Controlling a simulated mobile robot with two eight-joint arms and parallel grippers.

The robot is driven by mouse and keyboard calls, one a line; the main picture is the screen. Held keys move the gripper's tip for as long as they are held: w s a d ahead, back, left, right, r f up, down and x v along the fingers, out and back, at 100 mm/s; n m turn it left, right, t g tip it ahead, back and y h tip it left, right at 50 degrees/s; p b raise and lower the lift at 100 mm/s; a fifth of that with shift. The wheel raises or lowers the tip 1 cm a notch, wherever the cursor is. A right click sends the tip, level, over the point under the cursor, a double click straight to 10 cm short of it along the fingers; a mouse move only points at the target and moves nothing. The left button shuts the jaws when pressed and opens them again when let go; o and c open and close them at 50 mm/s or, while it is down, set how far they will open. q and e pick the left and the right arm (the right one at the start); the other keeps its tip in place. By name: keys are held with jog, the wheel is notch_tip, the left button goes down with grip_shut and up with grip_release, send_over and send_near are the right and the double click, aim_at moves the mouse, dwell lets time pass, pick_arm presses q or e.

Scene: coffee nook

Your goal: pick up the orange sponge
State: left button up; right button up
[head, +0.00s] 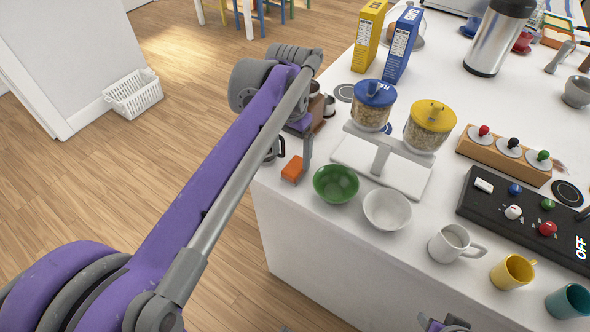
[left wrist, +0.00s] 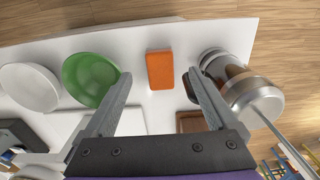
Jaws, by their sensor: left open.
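The orange sponge (head: 292,168) lies on the white counter near its left edge, beside the green bowl (head: 335,184). In the left wrist view the sponge (left wrist: 160,70) appears upright in the picture, in the gap between my fingers. My left gripper (head: 299,148) is over the counter at the sponge; one grey finger shows in the head view, the rest is partly hidden by my arm. In the left wrist view the gripper (left wrist: 158,82) is open and empty, its fingers apart on either side of the sponge. A purple and grey part of mine, seemingly the right gripper (head: 443,325), is cut off at the bottom edge.
The green bowl (left wrist: 89,79) is close to one finger, and a metal pot (left wrist: 240,85) to the other. A white bowl (head: 387,209) and a cereal dispenser (head: 385,158) stand nearby. The counter's left edge is close.

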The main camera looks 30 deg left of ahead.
aim_at(291, 170)
pick_arm(q)
jog(key=shift+f, duration=2.8)
grip_shut()
jog(key=shift+r, duration=0.2)
notch_tip(291, 170, up, 18)
jog(key=p, duration=0.1)
jog(key=shift+f, duration=0.15)
